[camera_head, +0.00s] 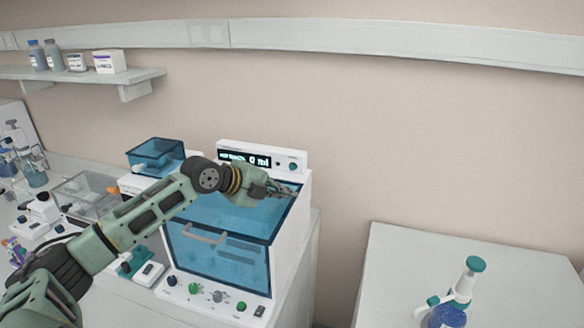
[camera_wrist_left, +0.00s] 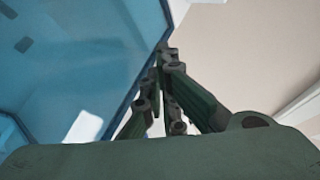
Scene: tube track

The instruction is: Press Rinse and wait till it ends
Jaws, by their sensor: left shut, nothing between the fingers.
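A white machine (camera_head: 296,228) with a blue see-through lid and front door stands on the bench. Its rear panel has a lit display (camera_head: 245,159) whose left part is partly hard to read; "0 ml" shows at its right. A round dark knob (camera_head: 292,166) is right of the display. Several round buttons (camera_head: 217,296) line the lower front; I cannot read which is Rinse. My left gripper (camera_head: 287,190) is shut and empty, over the right part of the blue lid, below the knob. In the left wrist view its fingers (camera_wrist_left: 163,55) are closed together beside the blue panel. The right gripper is not in view.
A smaller blue-lidded box (camera_head: 155,153) and a clear box (camera_head: 85,192) stand left of the machine. A bottle with a teal cap (camera_head: 452,312) stands on the right table (camera_head: 400,250). A wall shelf (camera_head: 110,80) holds bottles and boxes.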

